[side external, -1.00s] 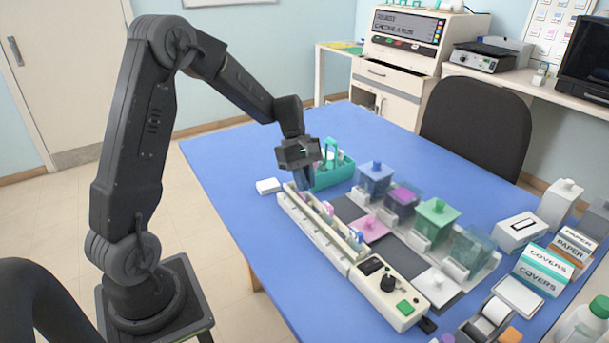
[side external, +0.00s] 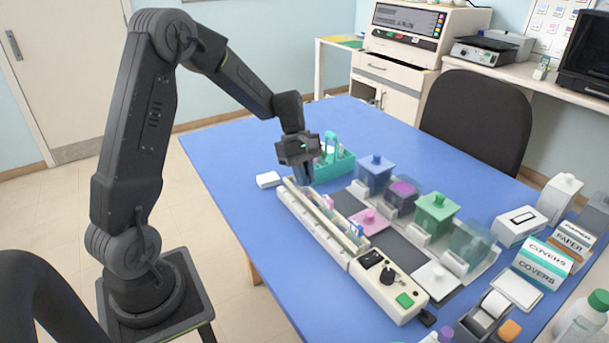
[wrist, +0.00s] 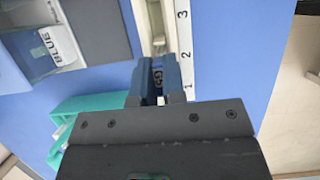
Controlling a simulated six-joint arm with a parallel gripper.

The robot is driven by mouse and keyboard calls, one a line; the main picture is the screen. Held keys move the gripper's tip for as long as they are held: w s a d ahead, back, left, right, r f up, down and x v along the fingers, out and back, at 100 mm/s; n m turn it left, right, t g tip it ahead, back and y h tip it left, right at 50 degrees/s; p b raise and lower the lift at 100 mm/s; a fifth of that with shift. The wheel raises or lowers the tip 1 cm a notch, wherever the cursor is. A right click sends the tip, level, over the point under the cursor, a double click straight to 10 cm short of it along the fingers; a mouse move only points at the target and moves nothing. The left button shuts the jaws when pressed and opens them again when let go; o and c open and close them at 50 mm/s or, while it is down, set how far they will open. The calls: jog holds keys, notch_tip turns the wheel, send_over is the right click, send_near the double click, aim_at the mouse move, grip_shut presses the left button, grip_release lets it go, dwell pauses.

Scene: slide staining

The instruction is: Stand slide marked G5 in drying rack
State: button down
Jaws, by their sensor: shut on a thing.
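My gripper (side external: 305,180) is over the far end of the long white drying rack (side external: 314,236), its blue fingers pointing down at it. In the wrist view the fingers (wrist: 158,68) are shut on a slide marked G5 (wrist: 158,78). The slide is between the fingers beside number 1 on the rack's numbered strip (wrist: 186,45). The fingers hide its lower edge, so I cannot tell whether it touches the slot. Slides with pink (side external: 328,203) and blue (side external: 356,231) ends stand farther along the rack.
A teal carrier (side external: 336,168) stands close behind my gripper. Lidded blue (side external: 376,178), purple, green (side external: 436,213) and clear jars line the rack's right side. A control box (side external: 385,290) adjoins its near end. A white block (side external: 268,179) lies left.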

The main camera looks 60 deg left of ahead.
jog(key=shift+f, duration=0.25)
jog(key=c, duration=1.1)
grip_release()
jog(key=shift+r, duration=0.1)
jog(key=v, duration=1.3)
jog(key=shift+a+r, duration=0.1)
jog(key=shift+r, duration=0.2)
jog(key=s+d+r+m+t+y, duration=0.1)
jog(key=s+d+r+m+y, duration=0.1)
jog(key=s+d+m, duration=0.4)
jog(key=s+d+r+m+t+y, duration=0.1)
jog(key=s+d+r+m, duration=0.2)
jog(key=d, duration=0.4)
jog(key=s+d+f+m+t, duration=0.1)
jog(key=s+d+m, duration=0.1)
jog(key=s+m, duration=0.1)
jog(key=s+d+f+m+t+y, duration=0.1)
jog(key=s+d+m, duration=0.1)
jog(key=s+m, duration=0.1)
jog(key=s+d+f+m+t, duration=0.1)
jog(key=s+d+m, duration=0.1)
jog(key=s+m, duration=0.1)
jog(key=shift+s+d+t+y, duration=0.15)
jog(key=shift+s+t+y, duration=0.15)
jog(key=shift+s, duration=0.3)
